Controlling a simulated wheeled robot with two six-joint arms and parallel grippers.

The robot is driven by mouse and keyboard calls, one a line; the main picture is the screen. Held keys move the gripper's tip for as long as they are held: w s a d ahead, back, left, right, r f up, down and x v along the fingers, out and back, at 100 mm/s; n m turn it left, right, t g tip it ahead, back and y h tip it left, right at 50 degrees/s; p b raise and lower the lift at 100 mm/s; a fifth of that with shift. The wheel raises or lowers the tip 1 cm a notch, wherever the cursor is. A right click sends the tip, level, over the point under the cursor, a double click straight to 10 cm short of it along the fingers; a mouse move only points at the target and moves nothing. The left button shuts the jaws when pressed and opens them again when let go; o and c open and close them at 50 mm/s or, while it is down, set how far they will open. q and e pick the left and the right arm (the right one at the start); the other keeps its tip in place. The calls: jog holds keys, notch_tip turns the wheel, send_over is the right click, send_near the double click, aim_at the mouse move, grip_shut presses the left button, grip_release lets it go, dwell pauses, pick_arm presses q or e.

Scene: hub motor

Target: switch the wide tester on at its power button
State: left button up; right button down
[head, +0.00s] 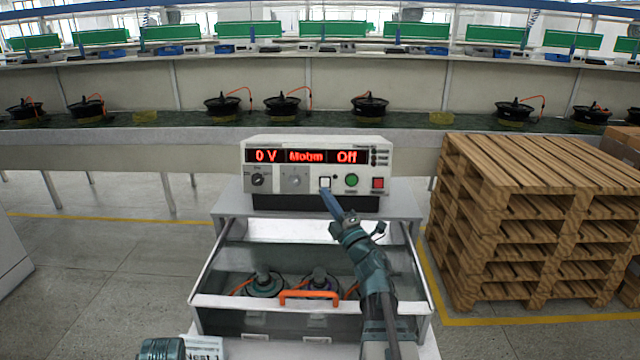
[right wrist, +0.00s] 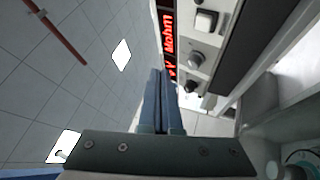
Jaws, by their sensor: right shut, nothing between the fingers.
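The wide tester (head: 250,180) is a white box on top of a grey stand, its front panel facing me. Its red display (head: 305,156) is lit and reads "0 V", "Mohm" and "Off". Below it are two knobs, a white square switch (head: 325,182) that looks like the power button, a green button (head: 351,180) and a red button (head: 377,183). My right gripper (head: 328,194) is shut and empty, its tips at the white switch's lower edge; contact cannot be told. In the right wrist view its fingers (right wrist: 160,78) show beside the tilted panel and switch (right wrist: 206,20).
Under the tester, the stand holds a clear-fronted compartment with an orange handle (head: 308,295) and two motors inside. Stacked wooden pallets (head: 530,220) stand close on the right. A long conveyor with several black hub motors runs behind. The floor at left is clear.

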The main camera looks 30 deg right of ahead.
aim_at(323, 179)
jog(key=shift+w+d, duration=0.1)
jog(key=w+d+f+b, duration=0.2)
jog(key=w+d, duration=0.2)
jog(key=w, duration=0.3)
jog(key=shift+d, duration=0.2)
dwell(2.2)
jog(key=shift+w+d+f, duration=0.15)
jog(key=shift+w+d, duration=0.05)
jog(key=shift+w, duration=0.15)
jog(key=shift+w+d+f, duration=0.1)
jog(key=shift+w+d, duration=0.1)
jog(key=shift+w, duration=0.2)
dwell(0.7)
jog(key=shift+s, duration=0.1)
jog(key=shift+s+a+r, duration=0.2)
jog(key=shift+s+a, duration=0.25)
jog(key=shift+s, duration=0.2)
jog(key=shift+s, duration=0.1)
jog(key=shift+s+a+r+p, duration=0.2)
jog(key=shift+s+a, duration=0.2)
jog(key=shift+s, duration=0.25)
jog(key=shift+s+a+r+p, duration=0.2)
jog(key=shift+s+a, duration=0.25)
jog(key=shift+s, duration=0.2)
jog(key=shift+s+a+r+p, duration=0.2)
jog(key=shift+s+a, duration=0.2)
jog(key=shift+s, duration=0.25)
